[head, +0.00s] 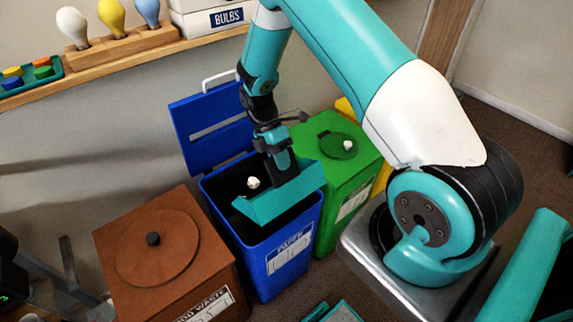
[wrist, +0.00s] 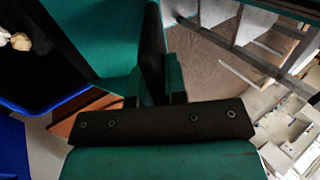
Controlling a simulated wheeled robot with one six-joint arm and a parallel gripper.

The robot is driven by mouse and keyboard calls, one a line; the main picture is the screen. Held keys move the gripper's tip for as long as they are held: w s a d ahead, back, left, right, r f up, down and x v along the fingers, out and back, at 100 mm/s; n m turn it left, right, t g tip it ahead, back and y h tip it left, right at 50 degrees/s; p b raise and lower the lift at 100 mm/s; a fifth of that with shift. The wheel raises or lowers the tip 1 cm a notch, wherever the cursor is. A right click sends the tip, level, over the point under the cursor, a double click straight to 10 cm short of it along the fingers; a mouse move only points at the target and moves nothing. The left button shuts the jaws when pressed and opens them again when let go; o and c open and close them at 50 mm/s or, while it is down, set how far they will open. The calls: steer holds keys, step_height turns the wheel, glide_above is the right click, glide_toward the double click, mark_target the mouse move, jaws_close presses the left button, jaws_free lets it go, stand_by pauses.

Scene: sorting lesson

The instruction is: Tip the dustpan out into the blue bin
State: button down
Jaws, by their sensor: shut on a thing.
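The blue bin (head: 290,245) stands on the floor with its blue lid (head: 212,130) swung up at the back; its inside is dark. My gripper (head: 280,160) is shut on the handle of the teal dustpan (head: 285,197) and holds it over the bin's opening, tilted. In the wrist view the dark handle (wrist: 152,60) runs between my fingers to the teal pan (wrist: 105,35). Pale crumpled pieces (wrist: 18,40) show past the pan's edge against the dark; one white piece (head: 253,182) shows in the head view. I cannot tell whether they rest or fall.
A brown bin (head: 165,250) with a closed, dark-knobbed lid stands left of the blue bin. A green bin (head: 350,175) stands close on its right, with a small white thing (head: 347,145) on top. A wall shelf (head: 100,62) holding coloured bulbs runs behind.

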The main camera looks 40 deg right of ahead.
steer(key=shift+w+r+g, duration=0.3)
steer(key=shift+w+r, duration=0.05)
steer(key=shift+w, duration=0.4)
steer(key=w+g+p, duration=0.1)
steer(key=w+p, duration=0.1)
steer(key=w+r+g+p, duration=0.1)
steer(key=w+p, duration=0.1)
steer(key=w, duration=0.1)
steer(key=shift+w+r+g, duration=0.15)
steer(key=shift+w+g, duration=0.1)
steer(key=shift+g, duration=0.15)
steer(key=shift+w+p, duration=0.1)
steer(key=shift+p, duration=0.25)
stand_by(0.3)
steer(key=shift+p, duration=0.45)
stand_by(0.8)
